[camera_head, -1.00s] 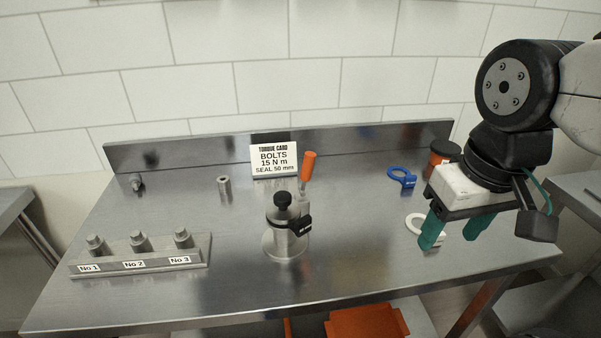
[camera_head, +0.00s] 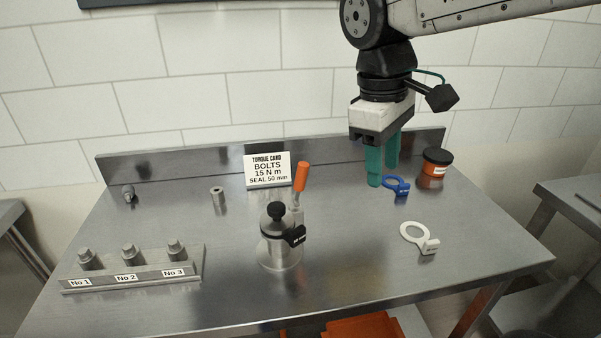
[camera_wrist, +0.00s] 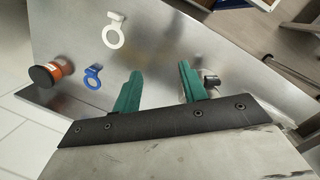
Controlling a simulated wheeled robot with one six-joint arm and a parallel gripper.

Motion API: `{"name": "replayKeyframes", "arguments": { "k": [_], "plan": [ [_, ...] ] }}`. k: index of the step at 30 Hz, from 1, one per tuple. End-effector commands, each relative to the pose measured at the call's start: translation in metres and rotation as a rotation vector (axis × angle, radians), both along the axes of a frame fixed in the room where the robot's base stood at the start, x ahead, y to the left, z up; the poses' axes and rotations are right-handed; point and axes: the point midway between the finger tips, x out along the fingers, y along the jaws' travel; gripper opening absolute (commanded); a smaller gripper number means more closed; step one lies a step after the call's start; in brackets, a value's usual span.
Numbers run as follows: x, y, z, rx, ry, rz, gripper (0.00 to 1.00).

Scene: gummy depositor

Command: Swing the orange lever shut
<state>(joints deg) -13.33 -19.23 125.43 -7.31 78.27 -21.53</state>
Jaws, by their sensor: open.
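The orange lever (camera_head: 301,177) stands up, tilted slightly right, on the right side of the steel depositor (camera_head: 279,248) near the middle of the table. The depositor has a black knob on top and a black clamp with a small label at its side. My gripper (camera_head: 382,182) is in the air to the right of the lever and apart from it, with its green fingers pointing down. In the wrist view my gripper (camera_wrist: 160,82) is open with nothing between the fingers. The lever cannot be made out in the wrist view.
A torque card (camera_head: 267,170) stands behind the depositor. A blue ring (camera_head: 397,187), a white ring (camera_head: 416,237) and an orange jar with a black lid (camera_head: 436,163) lie to the right. A rack (camera_head: 133,276) holding bolts is front left. A loose sleeve (camera_head: 217,197) stands behind it.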

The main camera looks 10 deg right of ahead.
Motion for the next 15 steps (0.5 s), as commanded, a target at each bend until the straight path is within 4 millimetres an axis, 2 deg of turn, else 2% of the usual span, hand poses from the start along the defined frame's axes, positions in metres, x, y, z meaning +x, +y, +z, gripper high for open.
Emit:
{"name": "replayKeyframes", "arguments": {
  "k": [1, 6, 10, 15],
  "plan": [
    [0.02, 0.015, 0.001, -0.021, 0.034, 0.089, 0.42],
    [0.076, 0.063, 0.002, -0.09, 0.133, 0.375, 0.42],
    [0.106, 0.098, -0.005, -0.132, 0.198, 0.543, 0.42],
    [0.125, 0.126, -0.012, -0.163, 0.245, 0.666, 0.42]
  ]
}}
